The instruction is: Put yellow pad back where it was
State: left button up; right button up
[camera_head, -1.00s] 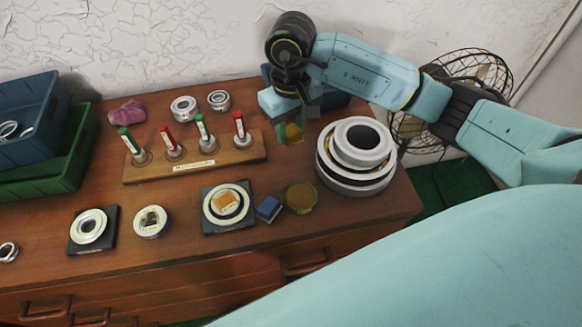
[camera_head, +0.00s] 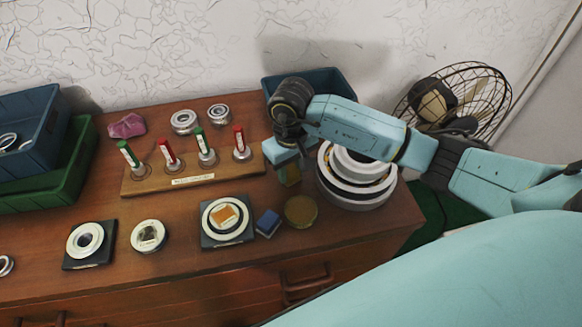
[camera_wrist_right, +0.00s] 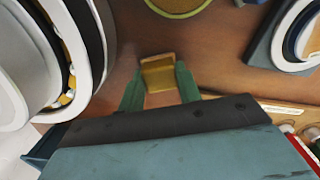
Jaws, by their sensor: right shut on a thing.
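My right gripper (camera_head: 288,168) is shut on the yellow pad (camera_head: 290,178), low over the table between the peg rack and the large bearing stack. In the right wrist view the yellow pad (camera_wrist_right: 158,74) sits between the two greenish fingertips (camera_wrist_right: 158,84), with wood behind it. I cannot tell whether it touches the table. A round yellow-brown disc (camera_head: 300,211) and a small blue block (camera_head: 267,223) lie just in front of it. My left gripper is not in view.
The large bearing stack (camera_head: 355,195) stands close on the right. The peg rack (camera_head: 193,180) is to the left. A blue bin (camera_head: 340,82) stands behind.

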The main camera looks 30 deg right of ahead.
aim_at(291, 170)
jog(key=shift+f, duration=0.15)
jog(key=o, duration=0.9)
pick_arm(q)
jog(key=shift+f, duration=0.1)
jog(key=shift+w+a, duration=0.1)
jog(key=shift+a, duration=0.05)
pick_arm(e)
jog(key=shift+r, duration=0.3)
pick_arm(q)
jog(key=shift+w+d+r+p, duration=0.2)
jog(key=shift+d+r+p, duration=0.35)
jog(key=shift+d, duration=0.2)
pick_arm(e)
notch_tip(291, 170, up, 12)
jog(key=shift+f, duration=0.1)
